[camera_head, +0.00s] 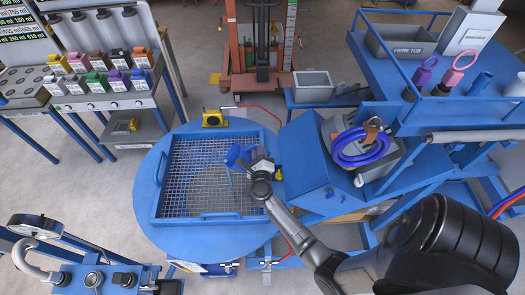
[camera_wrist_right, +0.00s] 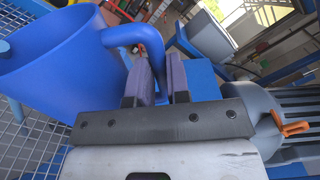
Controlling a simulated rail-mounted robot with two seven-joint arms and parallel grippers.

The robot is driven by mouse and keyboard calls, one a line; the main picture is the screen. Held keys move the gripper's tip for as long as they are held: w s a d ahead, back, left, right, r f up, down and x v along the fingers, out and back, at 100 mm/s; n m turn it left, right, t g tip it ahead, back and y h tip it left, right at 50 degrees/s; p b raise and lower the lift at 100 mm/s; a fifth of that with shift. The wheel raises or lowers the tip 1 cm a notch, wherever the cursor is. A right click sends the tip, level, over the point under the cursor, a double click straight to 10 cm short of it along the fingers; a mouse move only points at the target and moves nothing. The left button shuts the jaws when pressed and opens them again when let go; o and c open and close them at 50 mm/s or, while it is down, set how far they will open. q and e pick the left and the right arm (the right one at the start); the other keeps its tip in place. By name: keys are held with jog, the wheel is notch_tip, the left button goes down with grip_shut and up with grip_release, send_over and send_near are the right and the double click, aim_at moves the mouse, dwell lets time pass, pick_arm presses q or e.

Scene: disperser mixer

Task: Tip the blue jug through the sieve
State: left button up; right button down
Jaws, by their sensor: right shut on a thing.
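The blue jug (camera_head: 236,154) is above the mesh of the sieve and looks tilted to the left in the head view. A thin bluish line runs down from it toward the mesh; I cannot tell if it is liquid. The sieve (camera_head: 205,216) is a square blue frame with a grey mesh and handles, lying on a round blue top. My right gripper (camera_head: 257,167) is at the jug's right side. In the right wrist view its fingers (camera_wrist_right: 158,82) are shut on the handle of the jug (camera_wrist_right: 52,72). The jug's inside is hidden. My left gripper is out of view.
A yellow-and-black device (camera_head: 213,118) sits at the round top's back edge. Right of the sieve stand a slanted blue housing (camera_head: 297,165) and a coiled blue hose (camera_head: 358,150). A gauge (camera_head: 36,226) and control panel stand at front left. A grey bin (camera_head: 312,86) is behind.

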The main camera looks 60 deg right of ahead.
aim_at(241, 154)
jog(key=n+p, duration=0.1)
jog(key=w+a+r+n, duration=0.1)
jog(key=shift+w+n+p, duration=0.25)
jog(key=shift+n+p, duration=0.15)
jog(key=shift+w+a+f, duration=0.15)
jog(key=shift+f, duration=0.15)
jog(key=shift+w+a+f+n, duration=0.5)
jog(key=shift+w+a+n, duration=0.25)
jog(key=shift+n, duration=0.35)
jog(key=shift+w+a+f+n, duration=0.5)
jog(key=shift+w+n, duration=0.35)
jog(key=shift+n, duration=0.25)
jog(key=shift+w+a+r, duration=0.1)
jog(key=shift+w, duration=0.1)
notch_tip(241, 154, up, 4)
jog(key=p, duration=0.4)
